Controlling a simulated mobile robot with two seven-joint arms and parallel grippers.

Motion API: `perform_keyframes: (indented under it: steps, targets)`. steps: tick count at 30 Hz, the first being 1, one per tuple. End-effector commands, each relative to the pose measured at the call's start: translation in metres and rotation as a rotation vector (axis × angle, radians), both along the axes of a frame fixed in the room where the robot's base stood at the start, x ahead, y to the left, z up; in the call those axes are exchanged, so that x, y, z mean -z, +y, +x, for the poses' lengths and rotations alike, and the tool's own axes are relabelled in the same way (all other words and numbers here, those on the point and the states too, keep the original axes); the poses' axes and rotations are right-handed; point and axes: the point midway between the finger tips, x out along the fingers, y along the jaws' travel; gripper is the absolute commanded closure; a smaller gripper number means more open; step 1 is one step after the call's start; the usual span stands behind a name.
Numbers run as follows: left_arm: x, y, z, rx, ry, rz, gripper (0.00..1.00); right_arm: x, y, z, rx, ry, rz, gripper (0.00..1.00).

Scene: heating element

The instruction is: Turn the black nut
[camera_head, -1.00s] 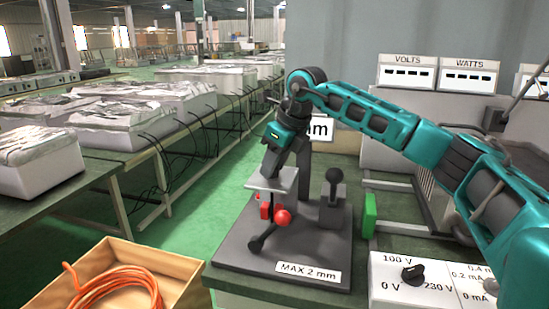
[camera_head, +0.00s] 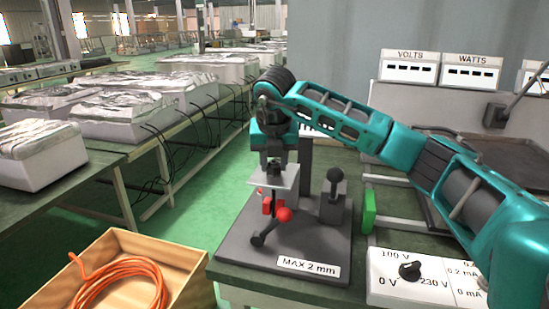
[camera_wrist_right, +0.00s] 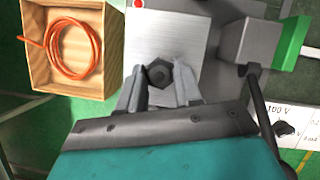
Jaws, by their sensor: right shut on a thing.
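The black nut (camera_wrist_right: 158,72) shows in the right wrist view, on top of a light grey metal plate (camera_wrist_right: 185,32). My right gripper (camera_wrist_right: 160,85) has one finger on each side of the nut and is shut on it. In the head view the right gripper (camera_head: 274,158) points down onto the small grey plate (camera_head: 285,180) at the top of the device; the nut itself is largely hidden there by the gripper. My left gripper is in neither view.
Below the plate are a red ball (camera_head: 284,215) and a dark lever (camera_head: 265,232) on the dark base labelled MAX 2 mm (camera_head: 235,258). A black-knobbed lever (camera_head: 334,180) and a green block (camera_head: 369,210) stand to the right. A wooden box (camera_head: 190,275) with orange cable (camera_head: 120,283) sits front left.

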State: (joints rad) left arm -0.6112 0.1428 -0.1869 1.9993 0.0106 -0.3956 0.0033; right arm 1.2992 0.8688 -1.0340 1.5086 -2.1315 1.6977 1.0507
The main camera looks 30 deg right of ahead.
Motion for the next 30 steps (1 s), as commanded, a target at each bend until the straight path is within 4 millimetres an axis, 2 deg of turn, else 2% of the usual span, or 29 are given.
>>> perform_keyframes:
  steps: [12,30]
  targets:
    - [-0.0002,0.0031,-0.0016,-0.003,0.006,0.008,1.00,-0.0013,0.0012,0.0015,0.243,-0.002,0.001,0.96]
    - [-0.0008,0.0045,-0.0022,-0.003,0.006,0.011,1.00,-0.0009,0.0011,0.0015,0.297,-0.002,0.003,0.96]
